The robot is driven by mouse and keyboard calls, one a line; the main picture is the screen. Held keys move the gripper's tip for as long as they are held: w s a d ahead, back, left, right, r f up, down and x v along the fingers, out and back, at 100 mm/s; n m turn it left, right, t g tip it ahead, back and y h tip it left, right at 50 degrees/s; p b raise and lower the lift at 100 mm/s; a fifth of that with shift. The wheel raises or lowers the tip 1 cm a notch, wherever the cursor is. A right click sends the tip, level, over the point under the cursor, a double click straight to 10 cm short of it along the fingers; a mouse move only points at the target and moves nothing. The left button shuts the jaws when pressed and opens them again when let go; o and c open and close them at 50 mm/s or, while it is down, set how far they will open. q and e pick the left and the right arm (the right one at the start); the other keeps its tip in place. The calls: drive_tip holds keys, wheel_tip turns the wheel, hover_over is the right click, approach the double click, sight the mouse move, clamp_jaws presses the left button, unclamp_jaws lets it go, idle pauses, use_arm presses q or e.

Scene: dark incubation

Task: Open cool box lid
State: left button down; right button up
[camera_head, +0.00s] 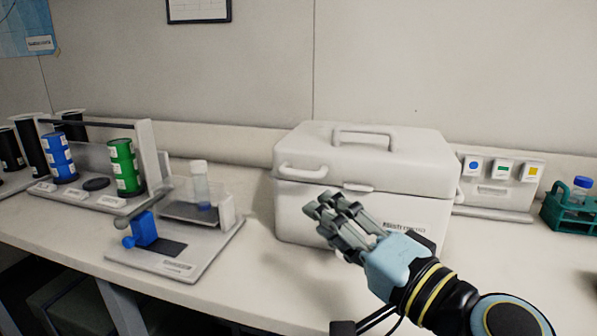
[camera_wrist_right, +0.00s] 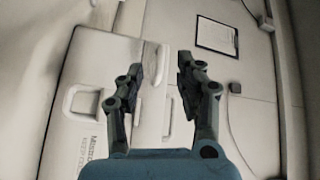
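The white cool box (camera_head: 300,215) stands on the bench in the middle of the head view. Its lid (camera_head: 385,165) is down, with a handle (camera_head: 362,137) on top and a small latch tab (camera_head: 358,187) at the front edge. My right gripper (camera_head: 330,206) is in front of the box's front face, just below the latch tab. In the right wrist view the fingers (camera_wrist_right: 160,62) are spread apart with nothing between them, and the box (camera_wrist_right: 85,115) shows behind them. Contact with the box cannot be told. My left gripper is in neither view.
Left of the box is a stand (camera_head: 180,258) with a blue clamp (camera_head: 144,230) and a small bottle (camera_head: 200,183). Further left, a rack holds blue (camera_head: 60,158) and green (camera_head: 124,166) cylinders. On the right are a switch panel (camera_head: 498,182) and a green tube rack (camera_head: 567,214).

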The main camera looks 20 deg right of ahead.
sight(306, 177)
drive_tip(key=w+m+p, duration=0.1)
drive_tip(key=w, duration=0.2)
drive_tip(key=w+r+m+h+p, duration=0.1)
drive_tip(key=w, duration=0.3)
drive_tip(key=w+m+t+h+p, duration=0.1)
drive_tip(key=w, duration=0.2)
drive_tip(key=shift+w+d+r+m, duration=0.35)
drive_tip(key=shift+w+r+m, duration=0.05)
drive_tip(key=shift+w+a, duration=0.15)
drive_tip(key=shift+w, duration=0.5)
clamp_jaws()
